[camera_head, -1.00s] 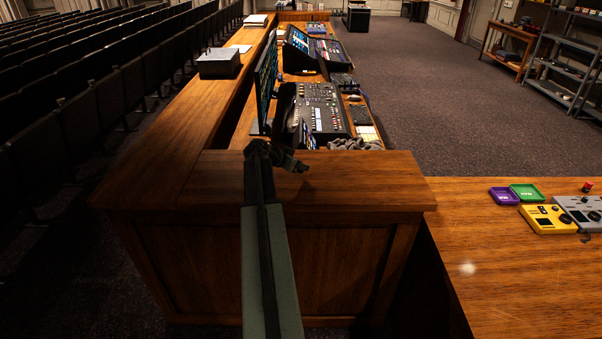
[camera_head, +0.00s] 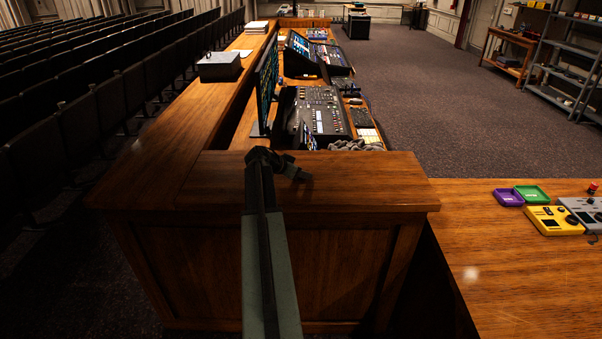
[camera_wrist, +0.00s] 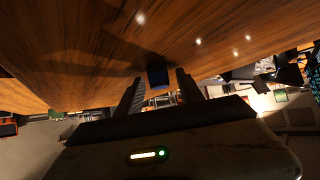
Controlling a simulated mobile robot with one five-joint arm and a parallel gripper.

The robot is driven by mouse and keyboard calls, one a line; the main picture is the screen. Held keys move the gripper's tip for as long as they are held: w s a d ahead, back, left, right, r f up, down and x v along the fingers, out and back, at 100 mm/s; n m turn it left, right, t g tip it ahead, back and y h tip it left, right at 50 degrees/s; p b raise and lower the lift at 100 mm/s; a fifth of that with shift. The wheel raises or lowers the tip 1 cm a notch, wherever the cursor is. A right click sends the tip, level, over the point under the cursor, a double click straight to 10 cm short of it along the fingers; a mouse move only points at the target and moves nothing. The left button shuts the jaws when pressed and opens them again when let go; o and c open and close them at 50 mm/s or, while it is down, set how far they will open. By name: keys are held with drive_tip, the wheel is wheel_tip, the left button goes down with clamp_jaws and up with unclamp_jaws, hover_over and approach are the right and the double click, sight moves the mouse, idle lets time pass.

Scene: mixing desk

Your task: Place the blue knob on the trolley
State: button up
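A small dark blue block-like thing, which looks like the blue knob (camera_wrist: 157,75), shows in the wrist view near the edge of a wooden surface. My gripper (camera_wrist: 159,78) has its two dark fingers apart, one on each side of the blue thing's line, with visible gaps. The blue thing seems just beyond or between the fingertips; I cannot tell its exact depth. In the head view my gripper (camera_head: 292,170) is over the near end of the wooden desk, and the knob cannot be made out. A wooden shelved stand (camera_head: 508,46) at the back right may be the trolley.
The mixing desk (camera_head: 318,112) and a screen (camera_head: 267,85) stand beyond my gripper. Seats line the left. Carpet at back right is open.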

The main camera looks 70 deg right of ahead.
drive_tip(key=shift+r, duration=0.25)
drive_tip(key=p+v, duration=0.7)
drive_tip(key=v, duration=0.5)
drive_tip(key=shift+p, duration=0.3)
drive_tip(key=shift+f, duration=0.1)
